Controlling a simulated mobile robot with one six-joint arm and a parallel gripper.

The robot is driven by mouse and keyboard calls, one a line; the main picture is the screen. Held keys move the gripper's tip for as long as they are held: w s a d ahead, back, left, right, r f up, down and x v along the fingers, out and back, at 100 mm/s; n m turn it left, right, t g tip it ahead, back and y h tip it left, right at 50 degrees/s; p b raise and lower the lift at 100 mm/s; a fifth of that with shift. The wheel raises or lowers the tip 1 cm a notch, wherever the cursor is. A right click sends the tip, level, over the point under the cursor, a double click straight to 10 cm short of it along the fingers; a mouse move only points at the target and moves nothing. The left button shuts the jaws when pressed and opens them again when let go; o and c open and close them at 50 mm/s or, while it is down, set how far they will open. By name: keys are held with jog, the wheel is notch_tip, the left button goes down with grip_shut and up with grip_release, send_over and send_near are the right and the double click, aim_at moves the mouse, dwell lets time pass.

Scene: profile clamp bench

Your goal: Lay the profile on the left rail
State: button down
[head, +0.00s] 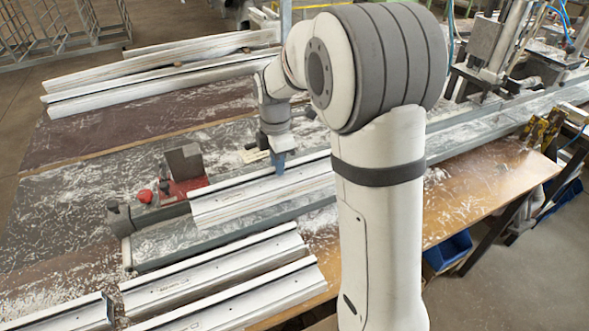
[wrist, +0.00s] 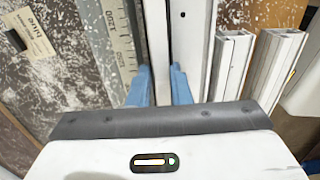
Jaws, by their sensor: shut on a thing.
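My gripper (head: 278,160) has blue fingers pointing down and is shut on the upper edge of a long white profile (head: 235,207). In the wrist view my gripper (wrist: 160,76) has one finger on each side of a thin upright part of the white profile (wrist: 190,45). The profile lies along the grey clamp bench (head: 240,229), just right of a red-based stop block. Whether it touches the bench or hangs slightly above it, I cannot tell. My arm hides its right end. Which part of the bench is the left rail is unclear.
The red-based clamp block (head: 184,170) stands near the profile's left end. More profiles lie in front (head: 215,270) and behind (head: 160,75). A printed scale (wrist: 118,40) runs beside the profile. White chips cover the tables. A blue bin (head: 448,250) sits below right.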

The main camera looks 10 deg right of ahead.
notch_tip(320, 180, down, 3)
jog(key=shift+a+f, duration=0.1)
jog(key=shift+f, duration=0.1)
jog(key=shift+s, duration=0.1)
jog(key=c, duration=1.3)
grip_release()
jog(key=shift+f, duration=0.1)
